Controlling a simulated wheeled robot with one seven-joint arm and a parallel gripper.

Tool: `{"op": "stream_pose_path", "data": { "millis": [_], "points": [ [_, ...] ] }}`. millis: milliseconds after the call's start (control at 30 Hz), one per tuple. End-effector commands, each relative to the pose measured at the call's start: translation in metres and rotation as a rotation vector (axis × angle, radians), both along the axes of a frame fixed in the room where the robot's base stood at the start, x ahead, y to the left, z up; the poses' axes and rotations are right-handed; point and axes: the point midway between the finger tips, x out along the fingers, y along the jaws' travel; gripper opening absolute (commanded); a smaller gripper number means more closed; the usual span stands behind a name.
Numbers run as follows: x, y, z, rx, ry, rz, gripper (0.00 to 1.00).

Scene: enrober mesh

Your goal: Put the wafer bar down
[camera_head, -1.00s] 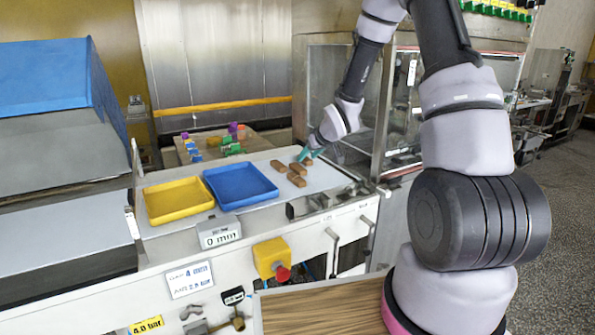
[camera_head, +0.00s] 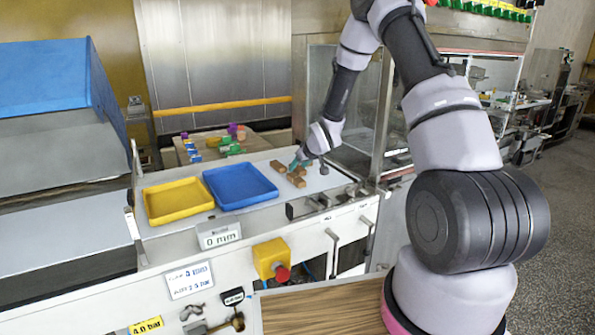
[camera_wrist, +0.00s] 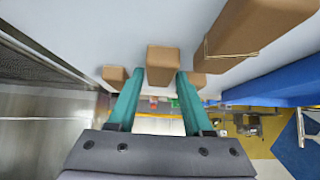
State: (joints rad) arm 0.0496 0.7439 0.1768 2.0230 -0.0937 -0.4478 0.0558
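Brown wafer bars lie on the pale belt of the machine. In the wrist view one bar (camera_wrist: 163,62) shows between my teal fingertips, a little nearer the right one, with a thin gap at the left one. Other bars lie to its left (camera_wrist: 114,76), just right of it (camera_wrist: 198,80) and, larger, at the upper right (camera_wrist: 255,30). My gripper (camera_wrist: 160,72) looks open. In the head view my gripper (camera_head: 296,164) is low among the bars, and one bar (camera_head: 278,167) lies left of it. My gripper partly hides the bars there.
A blue tray (camera_head: 240,203) and a yellow tray (camera_head: 178,220) stand left of the bars. Colored blocks (camera_head: 232,149) sit on a board behind. A glass-sided housing (camera_head: 352,120) stands close on the right. Metal fittings (camera_head: 318,203) line the belt's front edge.

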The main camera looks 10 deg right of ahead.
Motion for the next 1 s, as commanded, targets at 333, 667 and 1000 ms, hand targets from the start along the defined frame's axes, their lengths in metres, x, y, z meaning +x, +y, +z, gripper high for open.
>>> {"op": "stream_pose_path", "data": {
  "millis": [333, 667, 1000],
  "points": [
    [0.0, 0.0, 0.0, 0.0, 0.0, 0.0, 0.05],
    [0.001, -0.001, 0.041, 0.0, -0.005, -0.001, 0.05],
    [0.0, 0.002, 0.096, 0.001, -0.002, 0.009, 0.05]
  ]
}}
